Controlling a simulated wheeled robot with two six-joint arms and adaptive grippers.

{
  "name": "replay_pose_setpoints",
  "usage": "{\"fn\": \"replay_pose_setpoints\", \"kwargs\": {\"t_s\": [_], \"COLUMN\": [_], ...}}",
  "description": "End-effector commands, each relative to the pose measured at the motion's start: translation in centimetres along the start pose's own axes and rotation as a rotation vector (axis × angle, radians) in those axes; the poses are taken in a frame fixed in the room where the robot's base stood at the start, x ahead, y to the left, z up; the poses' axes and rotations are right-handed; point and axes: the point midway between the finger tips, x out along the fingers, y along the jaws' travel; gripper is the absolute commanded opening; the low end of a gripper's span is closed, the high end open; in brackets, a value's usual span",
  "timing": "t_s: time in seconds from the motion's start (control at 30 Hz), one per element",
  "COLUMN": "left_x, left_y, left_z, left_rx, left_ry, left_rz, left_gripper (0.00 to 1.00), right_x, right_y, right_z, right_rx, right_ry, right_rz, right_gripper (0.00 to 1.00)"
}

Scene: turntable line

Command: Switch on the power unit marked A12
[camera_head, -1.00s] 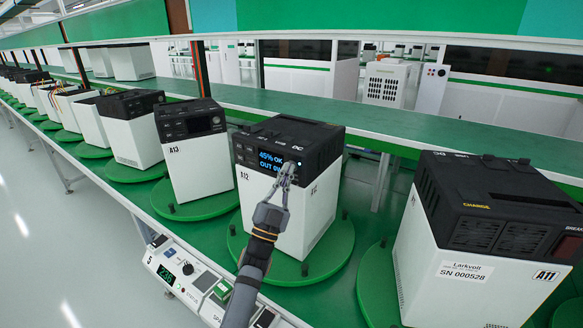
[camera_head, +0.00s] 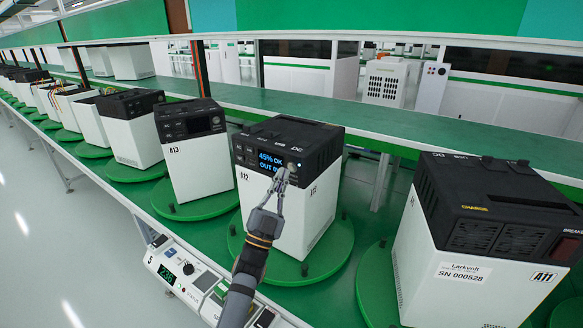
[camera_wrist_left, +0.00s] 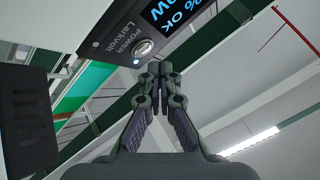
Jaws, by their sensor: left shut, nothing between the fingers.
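The power unit marked A12 (camera_head: 265,205) is a white box with a black top, standing on a green turntable (camera_head: 330,262). Its lit blue display (camera_head: 270,161) reads 45% OK and an OUT line. In the left wrist view the display (camera_wrist_left: 175,12) is partly cut off, with a round silver POWER button (camera_wrist_left: 144,47) and a small light beside it. My left gripper (camera_head: 281,172) is shut and empty in front of the panel, just below the button. In the left wrist view the fingertips (camera_wrist_left: 160,70) are close to the button; contact cannot be told. My right gripper is not in view.
Unit A13 (camera_head: 200,180) stands to the left and unit A11 (camera_head: 425,240) to the right, each on a green turntable. A control box (camera_head: 180,275) with a small display sits on the front edge. A green shelf (camera_head: 400,130) runs behind.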

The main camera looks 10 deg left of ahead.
Motion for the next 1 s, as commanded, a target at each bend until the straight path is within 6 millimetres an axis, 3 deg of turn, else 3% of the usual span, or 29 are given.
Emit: {"fn": "replay_pose_setpoints", "kwargs": {"t_s": [0.4, 1.0], "left_x": [-2.7, -3.0], "left_y": [-2.1, -2.2], "left_z": [-2.1, -2.3], "left_rx": [0.002, 0.0], "left_ry": [0.0, 0.001], "left_rz": [0.002, 0.0], "left_gripper": [0.0, 0.0], "right_x": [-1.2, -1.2], "right_y": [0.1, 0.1], "right_z": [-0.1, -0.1], "right_rx": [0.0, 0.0], "right_ry": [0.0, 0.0], "right_rz": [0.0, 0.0], "right_gripper": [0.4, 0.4]}}
